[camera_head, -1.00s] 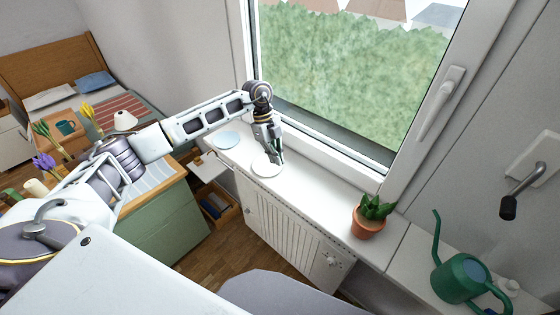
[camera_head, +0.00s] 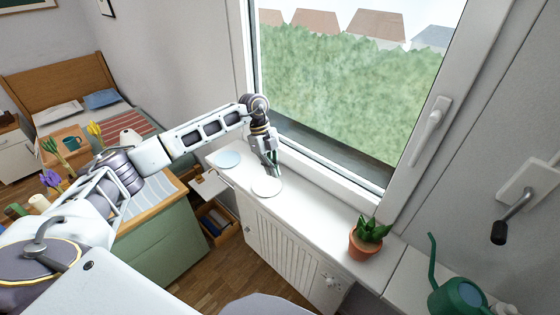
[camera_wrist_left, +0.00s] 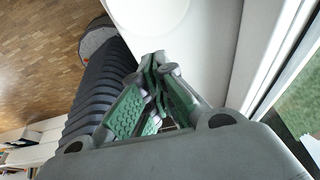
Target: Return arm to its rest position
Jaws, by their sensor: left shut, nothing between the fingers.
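My left arm reaches in from the left in the head view, stretched out toward the window sill. My left gripper (camera_head: 276,170) points down above the white sill (camera_head: 310,208), just behind a white round plate (camera_head: 266,187). In the left wrist view its green-padded fingers (camera_wrist_left: 155,65) are closed together with nothing between them. Part of a white round shape, likely the plate (camera_wrist_left: 150,12), shows beyond the fingertips. My right gripper is in neither view.
A potted succulent (camera_head: 366,243) and a green watering can (camera_head: 458,298) stand to the right. The window (camera_head: 350,80) is behind. An open drawer (camera_head: 216,220) with items sits low beside the green cabinet (camera_head: 160,245).

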